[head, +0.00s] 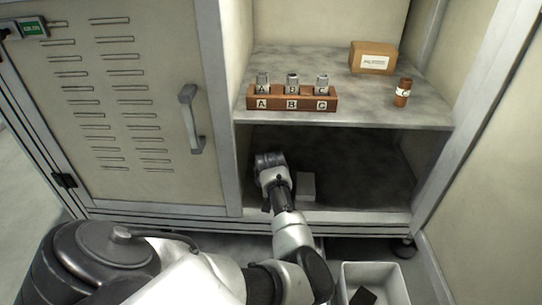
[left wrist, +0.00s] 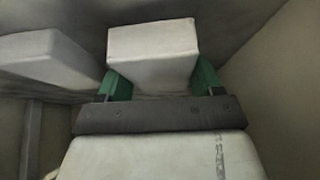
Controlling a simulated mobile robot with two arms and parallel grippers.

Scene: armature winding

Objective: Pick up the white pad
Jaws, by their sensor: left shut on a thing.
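In the left wrist view, my left gripper (left wrist: 161,78) has its green fingers on either side of a white pad (left wrist: 151,42) and is shut on it. A second pale block (left wrist: 45,58) lies to the left there, apart from the fingers. In the head view, my left gripper (head: 270,162) is inside the lower compartment; its fingertips are hidden. A white block (head: 306,187) shows just right of my wrist; I cannot tell which of the two it is. My right gripper is not in view.
The shelf (head: 425,117) above holds a brown rack (head: 305,91) marked A, B, C, a cardboard box (head: 373,57) and a brown cylinder (head: 402,93). The cabinet door (head: 120,150) is on the left. A white bin (head: 392,278) with a dark item stands in front.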

